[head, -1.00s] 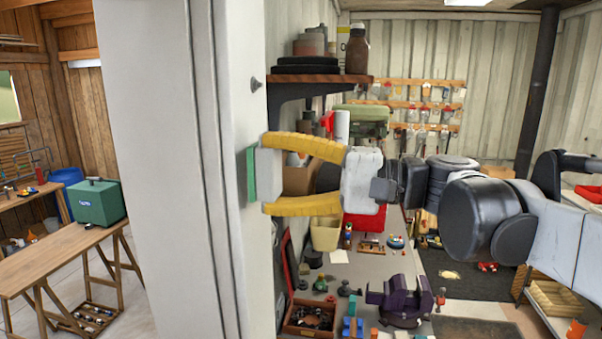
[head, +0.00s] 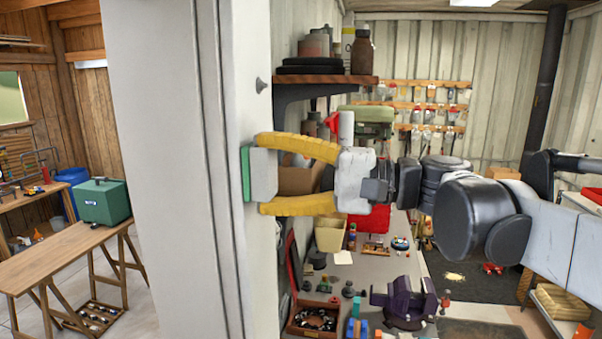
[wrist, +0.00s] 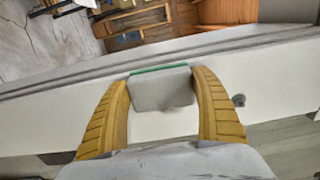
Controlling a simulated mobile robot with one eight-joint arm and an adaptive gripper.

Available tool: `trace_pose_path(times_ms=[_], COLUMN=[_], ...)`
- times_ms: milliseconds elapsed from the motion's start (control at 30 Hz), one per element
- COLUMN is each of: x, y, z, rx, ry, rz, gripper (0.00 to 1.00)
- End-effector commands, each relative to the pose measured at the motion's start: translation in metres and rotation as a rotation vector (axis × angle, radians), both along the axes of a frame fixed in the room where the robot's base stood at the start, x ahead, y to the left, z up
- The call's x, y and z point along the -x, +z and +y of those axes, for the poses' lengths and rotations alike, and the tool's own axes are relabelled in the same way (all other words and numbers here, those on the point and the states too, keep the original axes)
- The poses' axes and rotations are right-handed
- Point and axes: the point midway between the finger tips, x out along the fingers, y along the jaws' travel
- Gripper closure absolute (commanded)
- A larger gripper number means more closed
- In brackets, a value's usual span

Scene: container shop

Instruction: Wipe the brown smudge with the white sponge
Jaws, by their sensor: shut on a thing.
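My gripper (head: 263,175) has yellow ribbed fingers and is shut on the white sponge (head: 264,176), a pale grey-white block with a green layer on its far side. The sponge is held upright with its green side at the white wall end (head: 235,270). In the wrist view the sponge (wrist: 161,92) sits between the two fingers, with its green edge along the white wall face. It looks very close to the wall, but I cannot tell whether it touches. I see no brown smudge in either view; the sponge and fingers hide part of the wall.
A small dark knob (head: 262,85) sticks out of the wall above the sponge. A wooden shelf (head: 330,80) with jars is above my gripper. Below is a cluttered bench (head: 350,277) with a purple vise (head: 405,302). A wooden table (head: 60,258) with a green box stands left.

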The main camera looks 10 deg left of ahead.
Motion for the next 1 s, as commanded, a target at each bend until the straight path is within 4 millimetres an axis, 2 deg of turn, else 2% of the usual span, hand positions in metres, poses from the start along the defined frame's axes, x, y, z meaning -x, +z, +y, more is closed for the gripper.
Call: trace_pose_path(times_ms=[367,700,1000], x=[-0.003,-0.032,-0.045], y=[0.0,0.0,0.0], z=[0.003,0.0,-0.001], rx=[0.0,0.0,0.0], ry=[0.0,0.001,0.0], rz=[0.0,0.0,0.0], gripper=[0.5,0.5,0.5])
